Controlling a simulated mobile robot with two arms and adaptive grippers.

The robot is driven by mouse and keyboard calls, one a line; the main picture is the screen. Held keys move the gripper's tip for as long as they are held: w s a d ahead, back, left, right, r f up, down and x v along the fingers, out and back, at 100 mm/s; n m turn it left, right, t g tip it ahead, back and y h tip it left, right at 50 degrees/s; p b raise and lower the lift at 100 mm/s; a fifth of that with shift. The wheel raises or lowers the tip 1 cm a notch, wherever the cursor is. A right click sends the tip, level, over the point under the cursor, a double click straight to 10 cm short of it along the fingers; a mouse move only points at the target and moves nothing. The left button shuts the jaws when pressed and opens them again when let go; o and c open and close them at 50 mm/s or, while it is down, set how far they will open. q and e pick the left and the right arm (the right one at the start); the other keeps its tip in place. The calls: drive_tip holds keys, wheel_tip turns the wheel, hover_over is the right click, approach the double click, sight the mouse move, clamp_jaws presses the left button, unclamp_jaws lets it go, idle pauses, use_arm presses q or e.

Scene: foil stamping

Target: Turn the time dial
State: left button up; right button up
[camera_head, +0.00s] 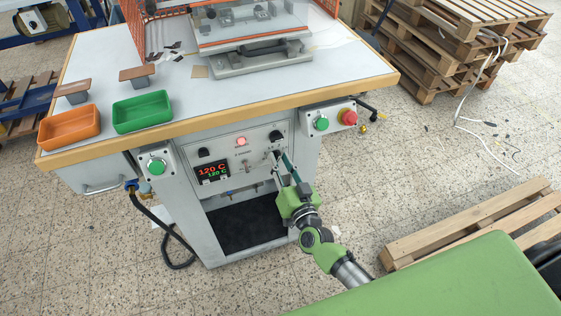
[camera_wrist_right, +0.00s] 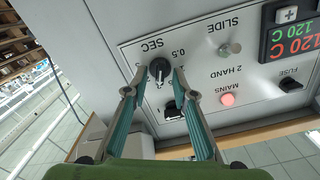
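The time dial (camera_wrist_right: 159,69) is a small round black knob with a pale pointer mark, beside the "SEC" and "0.5" lettering. In the head view the dial (camera_head: 276,154) sits low on the right of the machine's front panel (camera_head: 222,148). My right gripper (camera_wrist_right: 159,73) has its two teal fingers on either side of the dial, with narrow gaps visible beside the knob. The right gripper also shows in the head view (camera_head: 281,158), at the panel, partly covering the dial area. Firm contact cannot be made out. My left gripper is not in view.
A black switch (camera_wrist_right: 172,110), a lit red lamp (camera_wrist_right: 228,99) and a small metal slide toggle (camera_wrist_right: 229,48) are near the dial. The display (camera_head: 211,171) reads 120 C. A green button (camera_head: 321,123) and a red emergency button (camera_head: 348,117) are to the right. Pallets (camera_head: 480,235) lie on the floor.

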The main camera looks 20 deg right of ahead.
clamp_jaws()
drive_tip(key=shift+r+n+p, duration=0.15)
drive_tip(key=shift+n+p, duration=0.75)
drive_tip(key=shift+n, duration=0.1)
drive_tip(key=shift+a+n+p, duration=0.1)
drive_tip(key=shift+n+p, duration=0.7)
drive_tip(key=shift+n, duration=0.4)
drive_tip(key=shift+a+n+p, duration=0.1)
drive_tip(key=shift+n+p, duration=0.4)
drive_tip(key=shift+n, duration=0.6)
drive_tip(key=shift+n+p, duration=0.3)
drive_tip(key=shift+n, duration=0.8)
drive_tip(key=shift+f, duration=0.2)
